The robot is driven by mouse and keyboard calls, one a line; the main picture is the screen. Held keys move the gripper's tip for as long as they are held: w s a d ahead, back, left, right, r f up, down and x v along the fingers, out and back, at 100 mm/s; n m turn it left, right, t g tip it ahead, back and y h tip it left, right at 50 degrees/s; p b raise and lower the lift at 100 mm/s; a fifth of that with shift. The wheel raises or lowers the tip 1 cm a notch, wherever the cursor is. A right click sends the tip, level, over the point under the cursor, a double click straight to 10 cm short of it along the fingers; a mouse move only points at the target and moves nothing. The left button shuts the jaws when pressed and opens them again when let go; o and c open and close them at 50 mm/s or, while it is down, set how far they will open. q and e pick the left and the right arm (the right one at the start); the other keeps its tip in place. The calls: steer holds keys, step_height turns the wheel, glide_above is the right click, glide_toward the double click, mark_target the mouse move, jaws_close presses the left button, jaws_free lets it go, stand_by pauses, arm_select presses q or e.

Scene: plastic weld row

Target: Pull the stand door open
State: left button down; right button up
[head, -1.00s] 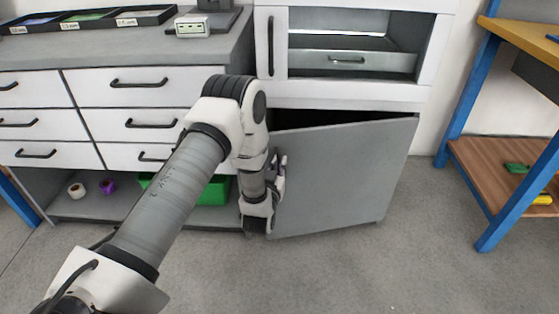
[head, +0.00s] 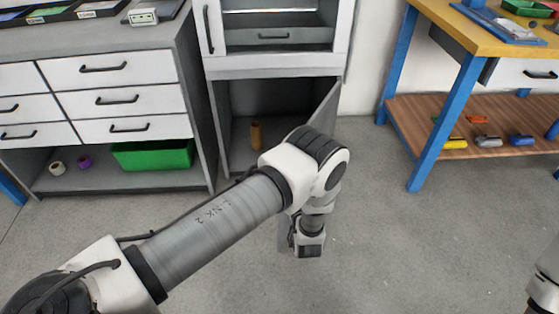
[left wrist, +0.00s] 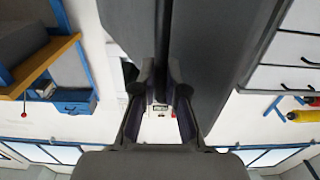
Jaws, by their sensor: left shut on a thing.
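The stand door (head: 326,110) is swung wide open on the right side of the stand's lower compartment (head: 240,105). In the head view it is seen nearly edge-on, and my arm hides much of it. My left gripper is behind my wrist there; in the left wrist view, my left gripper (left wrist: 162,95) has its fingers closed on either side of a narrow part along a dark grey panel (left wrist: 215,55), which looks like the door. The exact grip point is hard to make out. My right gripper is out of view.
A brown cylinder (head: 256,135) stands inside the compartment. A drawer unit with a green bin (head: 153,155) is on the left. A blue-legged bench with a wooden shelf (head: 400,118) is on the right. The floor in front is clear.

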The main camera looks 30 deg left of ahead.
arm_select(q)
steer(key=shift+w+d+r+n+g+y+p, duration=0.15)
steer(key=shift+d+y+p, duration=0.1)
steer(key=shift+d+p, duration=0.3)
steer(key=shift+w+d+f+n+g+y+p, duration=0.1)
steer(key=shift+d+n+y+p, duration=0.15)
steer(key=shift+d, duration=0.35)
steer(key=shift+w+d+r+n+g+y+p, duration=0.1)
steer(key=shift+d+g+y+p, duration=0.1)
steer(key=shift+d+p, duration=0.35)
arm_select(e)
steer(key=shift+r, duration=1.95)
arm_select(q)
steer(key=c, duration=1.2)
jaws_free()
